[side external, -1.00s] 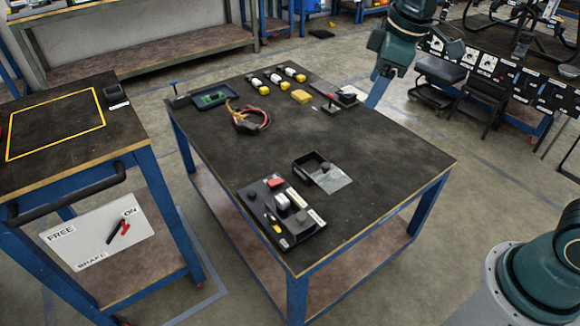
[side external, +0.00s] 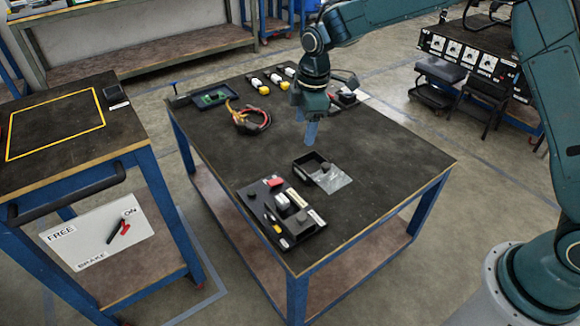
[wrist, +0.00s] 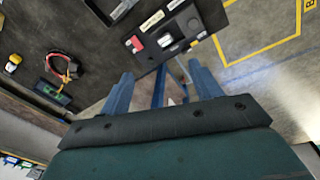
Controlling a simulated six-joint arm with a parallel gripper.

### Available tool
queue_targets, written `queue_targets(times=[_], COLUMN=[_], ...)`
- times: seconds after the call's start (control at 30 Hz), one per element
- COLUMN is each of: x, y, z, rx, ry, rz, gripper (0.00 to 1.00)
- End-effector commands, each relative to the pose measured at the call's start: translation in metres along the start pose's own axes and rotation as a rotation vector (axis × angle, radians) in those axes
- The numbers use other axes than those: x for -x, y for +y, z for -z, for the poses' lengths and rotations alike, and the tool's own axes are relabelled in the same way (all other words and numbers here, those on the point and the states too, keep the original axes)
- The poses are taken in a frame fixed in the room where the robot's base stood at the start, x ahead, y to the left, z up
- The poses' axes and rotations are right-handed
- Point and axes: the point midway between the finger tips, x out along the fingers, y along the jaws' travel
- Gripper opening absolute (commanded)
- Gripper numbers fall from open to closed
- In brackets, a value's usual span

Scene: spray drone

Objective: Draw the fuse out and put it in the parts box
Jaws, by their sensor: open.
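A black panel (side external: 264,212) lies near the front edge of the table, with a red block (side external: 274,182), a white block (side external: 282,200), a yellow part and dark knobs on it. I cannot tell for sure which of these is the fuse. The panel (wrist: 178,18) also shows at the top of the wrist view, with the red block (wrist: 137,43) and white block (wrist: 165,41). A small open black box (side external: 306,165), likely the parts box, stands just behind the panel. My gripper (side external: 311,136) is open and empty, pointing down above the table behind the box.
A clear sheet or bag (side external: 334,181) lies at the box's right side. A red-and-yellow cable bundle (side external: 250,120), a tray with a green board (side external: 213,97) and several white-and-yellow cylinders (side external: 276,78) lie at the back. The table's right part is clear.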

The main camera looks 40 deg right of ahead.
Motion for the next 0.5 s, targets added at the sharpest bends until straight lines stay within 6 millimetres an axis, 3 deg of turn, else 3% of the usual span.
queue_targets(times=[0.5], x=[-0.118], y=[0.008], z=[0.034], rx=[0.261], ry=[-0.036], rz=[0.078], gripper=[0.64])
